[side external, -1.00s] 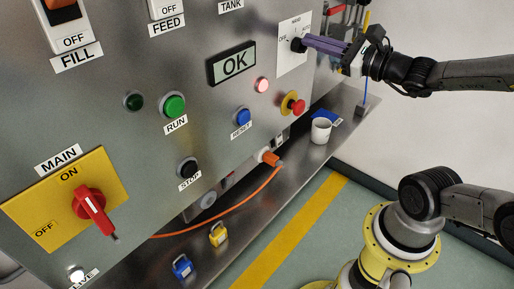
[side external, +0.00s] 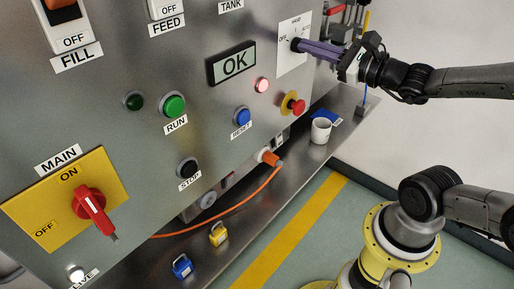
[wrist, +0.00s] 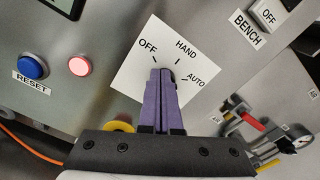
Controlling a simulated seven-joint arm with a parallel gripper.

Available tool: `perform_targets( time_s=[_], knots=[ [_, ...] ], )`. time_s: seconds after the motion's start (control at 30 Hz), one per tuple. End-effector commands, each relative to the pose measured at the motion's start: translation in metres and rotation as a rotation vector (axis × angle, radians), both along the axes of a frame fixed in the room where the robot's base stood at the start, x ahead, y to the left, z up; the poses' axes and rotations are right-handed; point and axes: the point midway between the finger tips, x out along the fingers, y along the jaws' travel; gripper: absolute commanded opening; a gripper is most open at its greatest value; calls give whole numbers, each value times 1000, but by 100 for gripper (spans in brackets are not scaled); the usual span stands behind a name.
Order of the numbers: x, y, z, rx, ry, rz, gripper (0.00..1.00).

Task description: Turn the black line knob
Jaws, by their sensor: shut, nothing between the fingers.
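The black line knob (side external: 294,44) is on a white plate (side external: 291,60) marked OFF, HAND and AUTO, at the top right of the panel in the side view. My gripper (side external: 302,46) reaches it from the right with its purple fingers together. The fingertips are at the knob and cover most of it; I cannot tell whether they touch it. In the wrist view the shut fingers (wrist: 163,78) point at the middle of the plate (wrist: 135,72), below the HAND mark. The knob is mostly hidden there, so its pointing direction is unclear.
A red emergency button (side external: 294,104) and a blue RESET button (side external: 242,117) are below the plate. An OK display (side external: 233,63) is to its left. A white cup (side external: 320,131) stands on the ledge below. Gauge fittings (wrist: 265,135) are to the right in the wrist view.

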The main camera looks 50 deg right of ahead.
Motion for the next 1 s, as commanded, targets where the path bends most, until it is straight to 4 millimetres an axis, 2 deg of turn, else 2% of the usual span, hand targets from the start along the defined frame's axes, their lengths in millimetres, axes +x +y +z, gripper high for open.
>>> perform_targets(
  time_s=[0.6,1.0],
  knots=[
    [-1,6,5,-1,-1,0,0],
    [-41,5,5,-2,-1,-8,0]
  ],
)
